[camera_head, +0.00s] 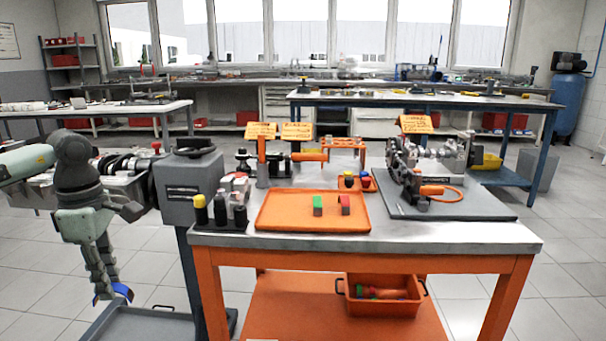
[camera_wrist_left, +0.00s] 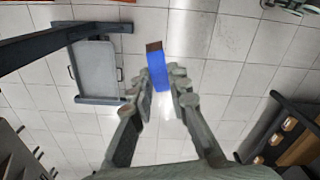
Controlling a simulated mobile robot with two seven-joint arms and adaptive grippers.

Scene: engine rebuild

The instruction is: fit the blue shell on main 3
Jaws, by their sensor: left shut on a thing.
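My left gripper (camera_head: 112,292) hangs at the left of the head view, fingers pointing down, clear of the table. It is shut on the blue shell (camera_head: 122,291), which shows at its fingertips. In the left wrist view the blue shell (camera_wrist_left: 159,80) sits between the two fingertips (camera_wrist_left: 162,88), with a dark brown end pointing away, and only floor lies beyond it. An engine block (camera_head: 428,160) stands on a grey mat at the right of the orange table; I cannot tell which of its places is main 3. My right gripper is not in view.
An orange tray (camera_head: 285,221) on the table holds a green block (camera_head: 318,205) and a red block (camera_head: 345,204). A grey pedestal (camera_head: 188,187) stands between my left gripper and the table. Dark bottles (camera_head: 220,212) stand at the table's left edge.

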